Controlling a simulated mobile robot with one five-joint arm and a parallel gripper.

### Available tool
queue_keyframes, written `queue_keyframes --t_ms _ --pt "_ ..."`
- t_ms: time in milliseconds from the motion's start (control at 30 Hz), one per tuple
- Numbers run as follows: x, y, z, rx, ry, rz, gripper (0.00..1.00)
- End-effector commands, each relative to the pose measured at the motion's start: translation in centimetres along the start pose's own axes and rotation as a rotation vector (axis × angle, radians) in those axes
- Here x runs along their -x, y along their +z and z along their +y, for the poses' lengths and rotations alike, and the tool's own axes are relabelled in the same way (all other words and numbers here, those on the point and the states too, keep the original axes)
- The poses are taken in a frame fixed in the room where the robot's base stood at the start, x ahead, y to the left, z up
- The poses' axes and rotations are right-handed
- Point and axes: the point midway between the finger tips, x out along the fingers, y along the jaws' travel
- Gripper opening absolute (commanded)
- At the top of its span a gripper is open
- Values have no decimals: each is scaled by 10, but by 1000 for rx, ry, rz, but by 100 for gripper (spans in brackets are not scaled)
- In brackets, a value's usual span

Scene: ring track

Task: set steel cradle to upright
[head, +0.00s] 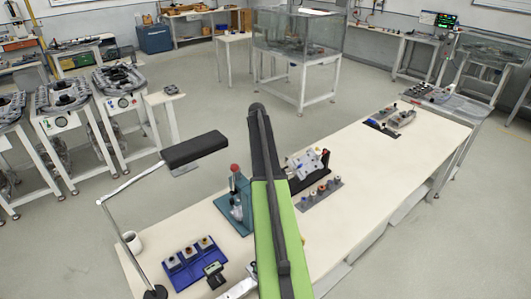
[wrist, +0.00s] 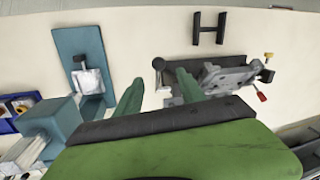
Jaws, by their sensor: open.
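The steel cradle (head: 304,164) is a grey metal plate with cut-outs in a dark stand on the long workbench (head: 380,165). In the head view it looks tilted, partly hidden behind my arm. The wrist view shows the cradle (wrist: 226,79) at the right, with a red-tipped lever (wrist: 261,95) and a yellow-orange knob (wrist: 268,56) at its right side. My gripper (wrist: 159,78) is open, with its green fingers apart and nothing between them. The right finger overlaps the cradle's left end in the picture; I cannot tell whether they touch. The head view does not show the fingers clearly.
A teal fixture (head: 238,200) with a red knob stands left of my arm. A blue tray (head: 194,262) and a lamp (head: 195,149) on a jointed stand are further left. A grey strip of small parts (head: 320,193) lies before the cradle. The bench's right half is mostly clear.

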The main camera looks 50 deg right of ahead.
Motion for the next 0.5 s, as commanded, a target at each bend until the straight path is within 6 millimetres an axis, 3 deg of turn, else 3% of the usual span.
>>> queue_keyframes --t_ms 33,300,500 --pt "24 0 -2 0 0 0 46" --pt "82 0 -1 1 0 0 46" --pt "98 0 1 2 0 0 46"
